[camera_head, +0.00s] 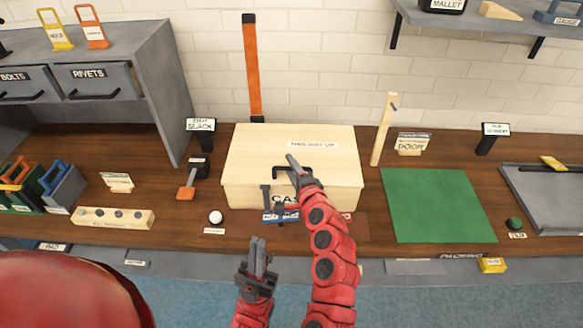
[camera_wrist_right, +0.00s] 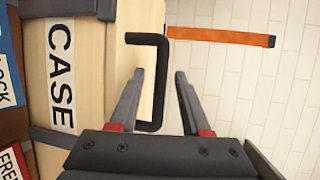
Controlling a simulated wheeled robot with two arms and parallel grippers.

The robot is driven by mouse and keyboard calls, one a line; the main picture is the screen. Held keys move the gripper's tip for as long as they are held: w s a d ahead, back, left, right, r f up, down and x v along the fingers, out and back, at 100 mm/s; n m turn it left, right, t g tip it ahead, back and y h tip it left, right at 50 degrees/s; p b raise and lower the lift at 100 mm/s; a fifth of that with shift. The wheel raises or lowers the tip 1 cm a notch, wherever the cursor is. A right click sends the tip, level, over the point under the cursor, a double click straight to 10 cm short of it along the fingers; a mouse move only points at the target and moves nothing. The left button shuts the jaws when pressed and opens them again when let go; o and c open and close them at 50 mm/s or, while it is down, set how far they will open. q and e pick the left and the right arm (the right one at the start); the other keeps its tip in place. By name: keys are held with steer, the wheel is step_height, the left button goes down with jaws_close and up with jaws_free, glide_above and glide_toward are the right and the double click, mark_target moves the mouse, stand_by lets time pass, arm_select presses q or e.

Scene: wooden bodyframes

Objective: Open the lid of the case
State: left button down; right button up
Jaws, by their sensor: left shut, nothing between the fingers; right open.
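The pale wooden case (camera_head: 245,185) stands in the middle of the bench with its lid (camera_head: 255,150) down. A "THIS WAY UP" label lies on the lid, and "CASE" shows on the front and in the right wrist view (camera_wrist_right: 62,75). A black U-shaped handle (camera_wrist_right: 160,85) sticks out at the lid's front. My right gripper (camera_wrist_right: 159,73) is open, with its fingers on either side of the handle's bar; contact cannot be told. In the head view, my right gripper (camera_head: 296,170) partly hides the case front. My left gripper (camera_head: 258,246) is shut and empty, in front of the bench.
A green mat (camera_head: 435,205) lies right of the case. A white ball (camera_head: 215,217) and a wooden block with holes (camera_head: 115,218) are to its left. A wooden post (camera_head: 382,130) stands behind right, and an orange strip (camera_head: 253,70) rises behind the case.

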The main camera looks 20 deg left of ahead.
jaws_close()
stand_by(1.3)
